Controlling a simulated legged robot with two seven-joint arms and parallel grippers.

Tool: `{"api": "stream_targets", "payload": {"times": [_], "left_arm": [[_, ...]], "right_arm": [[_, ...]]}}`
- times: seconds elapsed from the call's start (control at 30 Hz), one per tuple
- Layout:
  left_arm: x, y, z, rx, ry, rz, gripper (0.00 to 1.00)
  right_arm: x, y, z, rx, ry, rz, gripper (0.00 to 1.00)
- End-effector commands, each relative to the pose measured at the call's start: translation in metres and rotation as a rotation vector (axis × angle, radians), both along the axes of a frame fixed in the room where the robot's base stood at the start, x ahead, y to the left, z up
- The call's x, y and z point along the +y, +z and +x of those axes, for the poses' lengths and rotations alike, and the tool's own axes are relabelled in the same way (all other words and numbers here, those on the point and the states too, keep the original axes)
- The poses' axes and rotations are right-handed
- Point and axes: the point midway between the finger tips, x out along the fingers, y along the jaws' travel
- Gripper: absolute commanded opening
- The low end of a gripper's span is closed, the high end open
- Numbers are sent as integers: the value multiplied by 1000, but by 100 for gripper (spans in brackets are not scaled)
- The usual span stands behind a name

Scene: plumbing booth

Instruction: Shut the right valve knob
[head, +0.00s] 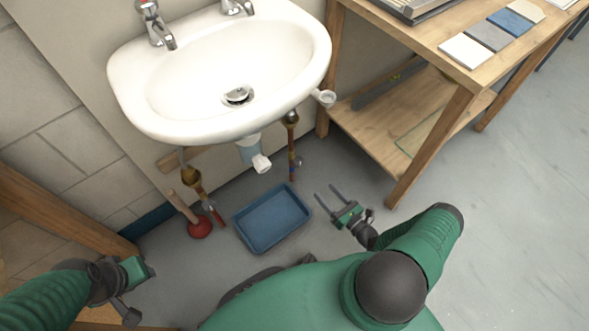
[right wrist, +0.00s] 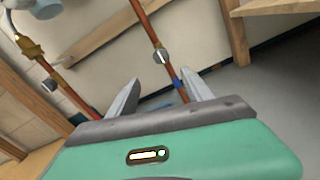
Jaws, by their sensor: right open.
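The right valve knob (head: 298,161) is a small grey knob on the copper pipe under the right side of the sink. In the right wrist view the knob (right wrist: 161,57) shows on the pipe (right wrist: 146,22), just beyond the fingertips. My right gripper (head: 326,191) is open and empty, below and to the right of the knob in the head view. In the right wrist view its two fingers (right wrist: 163,88) are spread, apart from the knob. My left gripper (head: 146,270) is at the lower left, far from the knob; its fingers are not clear.
A white sink (head: 225,70) overhangs the pipes. The left pipe carries another knob (head: 208,206). A blue tray (head: 270,222) and a red plunger (head: 200,228) are on the floor. A wooden workbench (head: 455,105) stands at right. The grey floor (head: 500,230) at right is clear.

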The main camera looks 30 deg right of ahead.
Motion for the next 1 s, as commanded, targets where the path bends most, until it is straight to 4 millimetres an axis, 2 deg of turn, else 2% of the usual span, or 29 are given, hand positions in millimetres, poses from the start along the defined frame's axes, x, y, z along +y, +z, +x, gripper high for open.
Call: {"api": "stream_targets", "payload": {"times": [0.03,0.17,0.5,0.7,0.83,1.0], "left_arm": [[0,-4,0,-1,0,0,36],[0,-8,0,-2,1,0,36],[1,-45,0,-1,1,0,36],[1,-64,0,-1,1,0,36],[1,-69,0,-1,1,0,36],[1,-68,0,-1,1,0,36]], "right_arm": [[-2,-5,1,-6,-22,7,59],[-1,-4,18,-5,-24,6,59],[7,-9,105,-4,-18,7,59],[10,-7,148,-3,-18,5,59],[11,-5,163,-3,-19,6,59],[11,-3,167,-1,-20,7,59]]}}
